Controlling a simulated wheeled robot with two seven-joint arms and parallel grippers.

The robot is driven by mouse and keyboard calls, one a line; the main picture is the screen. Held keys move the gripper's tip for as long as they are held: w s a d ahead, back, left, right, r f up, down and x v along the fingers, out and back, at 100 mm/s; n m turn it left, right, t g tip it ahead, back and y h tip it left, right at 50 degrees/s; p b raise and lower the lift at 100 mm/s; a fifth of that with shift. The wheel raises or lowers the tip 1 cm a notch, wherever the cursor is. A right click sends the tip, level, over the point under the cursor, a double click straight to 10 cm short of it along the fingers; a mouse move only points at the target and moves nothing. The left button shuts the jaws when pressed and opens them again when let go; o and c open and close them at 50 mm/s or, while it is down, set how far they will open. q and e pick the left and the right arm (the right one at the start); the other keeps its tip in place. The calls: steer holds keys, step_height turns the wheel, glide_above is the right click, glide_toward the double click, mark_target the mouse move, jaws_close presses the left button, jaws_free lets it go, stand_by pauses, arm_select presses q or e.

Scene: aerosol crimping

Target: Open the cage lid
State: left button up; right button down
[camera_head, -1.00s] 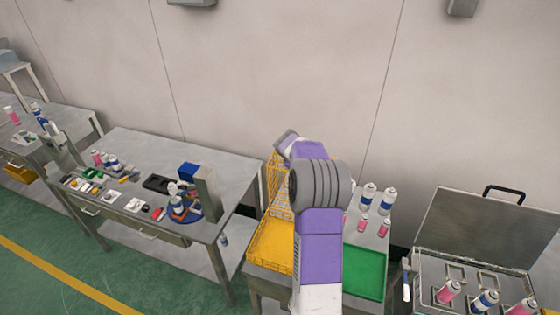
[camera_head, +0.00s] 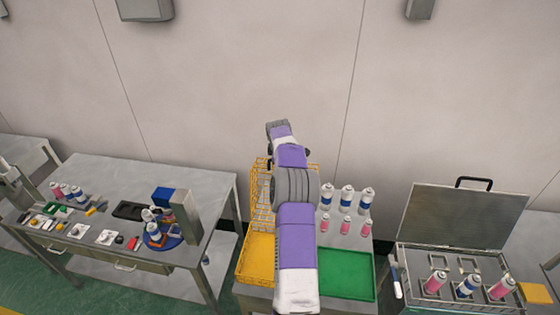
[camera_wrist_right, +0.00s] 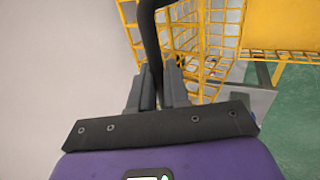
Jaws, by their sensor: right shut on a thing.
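The yellow wire cage (camera_head: 262,212) stands on the middle table in the head view, partly behind my right arm. A mesh panel stands upright at its back, beyond the yellow front part (camera_head: 256,262). In the right wrist view, yellow mesh (camera_wrist_right: 212,22) lies just beyond my right gripper (camera_wrist_right: 160,84). The gripper is shut on a black curved handle (camera_wrist_right: 150,35) that runs up between its fingers. Where the handle joins the mesh is unclear. In the head view my arm hides this gripper. My left gripper is not in view.
A green tray (camera_head: 346,275) and several spray cans (camera_head: 347,195) are right of my arm. Further right, a metal case (camera_head: 465,215) stands with its lid up, holding cans. A cluttered bench (camera_head: 200,170) stands left. The wall is close behind.

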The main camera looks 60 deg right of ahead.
steer(key=shift+s+a+f, duration=0.15)
steer(key=shift+a+f, duration=0.05)
steer(key=shift+f, duration=0.4)
steer(key=c, duration=1.2)
jaws_free()
steer(key=shift+d, duration=0.1)
steer(key=shift+d+b+v, duration=0.2)
steer(key=shift+b+v, duration=0.5)
steer(key=shift+v, duration=3.2)
steer(key=shift+r, duration=0.15)
